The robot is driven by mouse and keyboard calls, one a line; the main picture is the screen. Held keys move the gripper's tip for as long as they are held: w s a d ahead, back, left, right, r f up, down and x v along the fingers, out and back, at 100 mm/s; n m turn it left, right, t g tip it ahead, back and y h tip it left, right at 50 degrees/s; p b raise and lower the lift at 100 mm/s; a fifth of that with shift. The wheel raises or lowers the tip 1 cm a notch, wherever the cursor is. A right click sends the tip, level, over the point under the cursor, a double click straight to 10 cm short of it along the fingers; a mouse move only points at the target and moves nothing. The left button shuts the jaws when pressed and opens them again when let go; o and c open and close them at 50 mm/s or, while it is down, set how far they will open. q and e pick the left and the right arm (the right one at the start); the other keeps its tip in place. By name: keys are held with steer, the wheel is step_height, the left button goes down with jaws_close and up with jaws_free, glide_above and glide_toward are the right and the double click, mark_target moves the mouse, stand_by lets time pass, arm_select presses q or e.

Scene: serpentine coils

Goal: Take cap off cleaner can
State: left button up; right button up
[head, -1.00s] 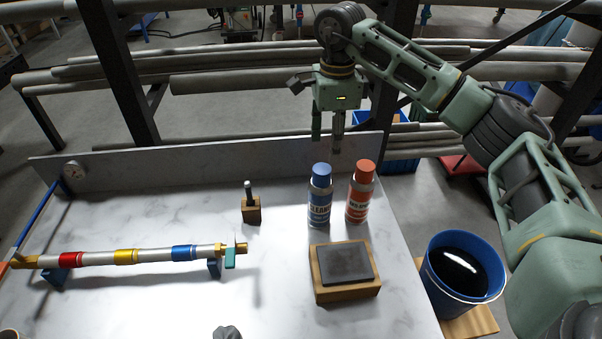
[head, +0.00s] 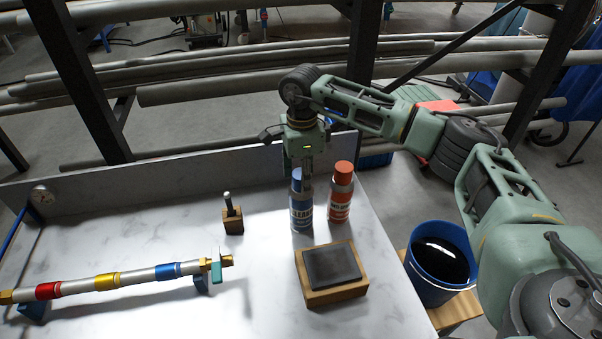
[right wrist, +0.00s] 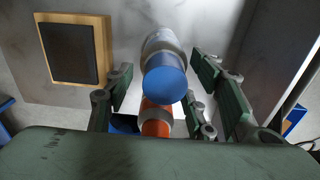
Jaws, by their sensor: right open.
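The cleaner can (head: 301,214) is silver with a blue label and a blue cap (head: 296,174). It stands upright on the marble-look table, left of the orange-capped can. My right gripper (head: 303,172) points down at the blue cap and partly hides it in the head view. In the right wrist view the blue cap (right wrist: 165,84) sits between the spread fingers, with space on both sides. The right gripper is open and holds nothing. My left gripper is not in view.
The orange-capped can (head: 341,194) stands close on the right. A wooden block with a dark plate (head: 334,268) lies in front. A small wooden stand (head: 232,222) and a banded pipe (head: 132,278) are to the left. A blue bucket (head: 431,288) stands off the table's right side.

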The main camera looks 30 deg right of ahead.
steer(key=shift+f, duration=0.1)
steer(key=shift+c, duration=0.3)
steer(key=c, duration=0.7)
steer(key=shift+c, duration=0.2)
